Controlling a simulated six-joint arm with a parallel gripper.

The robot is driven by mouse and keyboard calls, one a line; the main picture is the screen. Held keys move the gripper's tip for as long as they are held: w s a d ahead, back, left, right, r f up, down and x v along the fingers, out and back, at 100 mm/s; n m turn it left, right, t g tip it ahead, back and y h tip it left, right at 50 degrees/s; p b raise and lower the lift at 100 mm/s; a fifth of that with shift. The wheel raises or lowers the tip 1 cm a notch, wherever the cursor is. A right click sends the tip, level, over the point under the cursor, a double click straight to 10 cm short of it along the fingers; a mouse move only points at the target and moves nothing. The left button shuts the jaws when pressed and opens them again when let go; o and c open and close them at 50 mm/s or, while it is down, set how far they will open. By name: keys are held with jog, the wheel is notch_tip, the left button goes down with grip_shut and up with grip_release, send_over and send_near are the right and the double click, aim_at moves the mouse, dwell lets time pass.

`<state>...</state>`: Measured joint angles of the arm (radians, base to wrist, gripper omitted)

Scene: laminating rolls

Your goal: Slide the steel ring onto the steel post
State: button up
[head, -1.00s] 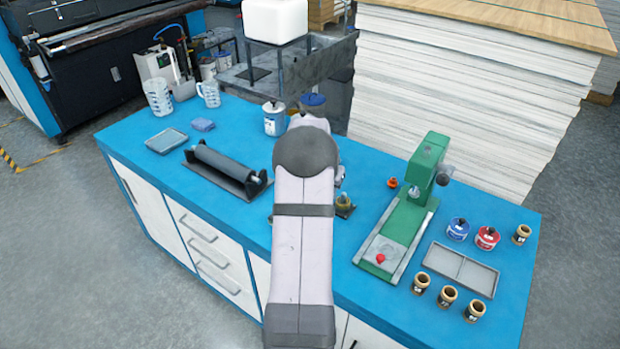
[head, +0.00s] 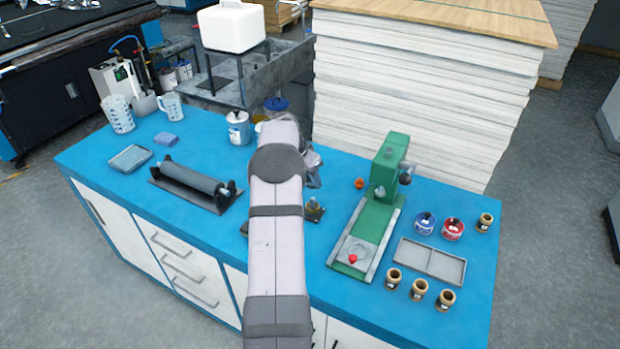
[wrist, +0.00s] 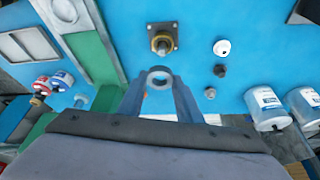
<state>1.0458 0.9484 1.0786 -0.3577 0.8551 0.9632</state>
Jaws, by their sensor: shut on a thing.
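A steel ring (wrist: 159,77) is pinched between the fingertips of my gripper (wrist: 160,84) in the wrist view, its hole showing. Beyond it in the wrist view is a post (wrist: 162,42) on a dark square base, with a yellow-brown collar around its foot. The ring looks apart from the post; the height between them is hard to tell. In the head view, the post (head: 314,208) shows just right of my arm. My gripper (head: 312,170) shows partly there behind the arm, and the ring is not discernible.
A green press (head: 386,175) stands right of the post, with jars and a grey tray (head: 430,262) beyond it. A dark roller on a stand (head: 195,185) lies to the left. White cans (wrist: 267,108) are at the right in the wrist view. Blue bench top is clear around the post.

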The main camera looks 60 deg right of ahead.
aim_at(311, 199)
jog(key=shift+f+b, duration=0.95)
jog(key=shift+f, duration=1)
jog(key=shift+f+b, duration=0.7)
jog(key=shift+f, duration=0.05)
jog(key=shift+f+b, duration=1.55)
jog(key=shift+f, duration=0.25)
jog(key=o, duration=1.7)
jog(key=shift+c, duration=0.2)
jog(key=shift+r+p, duration=2.4)
jog(key=shift+r, duration=2.1)
